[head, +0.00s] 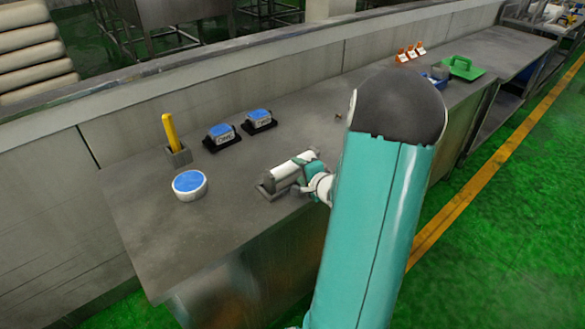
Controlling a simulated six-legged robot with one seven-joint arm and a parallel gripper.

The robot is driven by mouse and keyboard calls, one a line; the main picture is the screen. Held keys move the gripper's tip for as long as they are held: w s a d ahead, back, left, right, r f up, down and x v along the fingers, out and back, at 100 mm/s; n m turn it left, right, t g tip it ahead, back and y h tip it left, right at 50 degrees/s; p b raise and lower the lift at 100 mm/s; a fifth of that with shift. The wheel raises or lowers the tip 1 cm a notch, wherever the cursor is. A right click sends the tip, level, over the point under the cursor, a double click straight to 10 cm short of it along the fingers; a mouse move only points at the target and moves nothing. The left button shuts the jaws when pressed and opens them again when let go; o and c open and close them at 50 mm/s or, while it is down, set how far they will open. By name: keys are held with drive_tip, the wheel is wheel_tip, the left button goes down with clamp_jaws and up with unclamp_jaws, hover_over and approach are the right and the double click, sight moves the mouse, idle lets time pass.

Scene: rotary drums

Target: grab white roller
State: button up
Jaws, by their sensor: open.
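The white roller (285,171) lies in a grey metal holder (266,188) near the front edge of the grey counter. My gripper (303,168) is at the right end of the roller, coming from the right, with its teal and white wrist just behind. The fingers are open and small in this view. I cannot tell whether they touch the roller or stand around it. My large teal arm link hides the counter to the right of the gripper.
A round white tub with a blue top (189,184), a yellow-handled tool (170,131) in a grey block and two blue-topped black boxes (221,136) (259,120) stand left and behind. Orange-white items (410,53) and a green tray (463,68) are far right. The front left counter is clear.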

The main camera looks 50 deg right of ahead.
drive_tip(key=shift+x, duration=0.95)
clamp_jaws()
drive_tip(key=shift+r, duration=0.1)
